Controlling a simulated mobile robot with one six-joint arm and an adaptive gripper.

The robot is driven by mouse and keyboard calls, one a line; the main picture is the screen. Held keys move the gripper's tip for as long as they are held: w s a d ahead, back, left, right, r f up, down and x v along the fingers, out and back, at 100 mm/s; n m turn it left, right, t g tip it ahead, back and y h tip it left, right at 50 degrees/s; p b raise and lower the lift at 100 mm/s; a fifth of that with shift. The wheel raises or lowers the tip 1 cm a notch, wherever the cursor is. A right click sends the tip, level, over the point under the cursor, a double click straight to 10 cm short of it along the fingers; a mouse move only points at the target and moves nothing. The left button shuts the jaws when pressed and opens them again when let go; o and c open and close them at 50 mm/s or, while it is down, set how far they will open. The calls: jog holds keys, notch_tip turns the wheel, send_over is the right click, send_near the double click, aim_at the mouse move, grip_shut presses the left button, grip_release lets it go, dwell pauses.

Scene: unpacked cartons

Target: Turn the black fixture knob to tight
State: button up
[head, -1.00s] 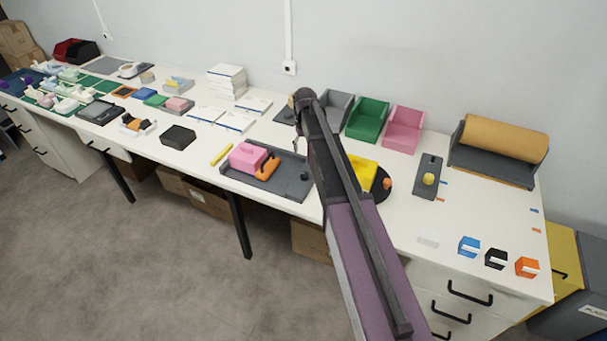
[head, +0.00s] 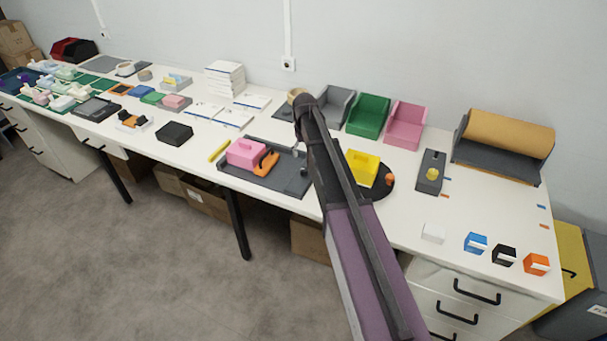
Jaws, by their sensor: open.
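The dark grey fixture plate (head: 284,181) lies near the bench's front edge in the head view. It carries a pink block (head: 245,152) with an orange clamp piece (head: 267,161) at its right. A small black knob (head: 302,170) stands at the plate's right end, just left of my arm. Its pointer and marks are too small to read. My arm crosses the middle of the view and covers the bench right of the plate. My gripper is hidden behind the arm, so its distance from the knob cannot be told.
A yellow block (head: 362,168) on a round black base stands right of my arm. Green (head: 368,115), grey and pink bins line the wall. A grey plate with a yellow knob (head: 432,174) is farther right. Several small coloured blocks sit at the front right. A black box (head: 175,133) is at left.

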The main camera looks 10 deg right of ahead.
aim_at(304, 169)
jog(key=shift+f+b, duration=4.05)
jog(key=shift+f, duration=0.25)
grip_shut()
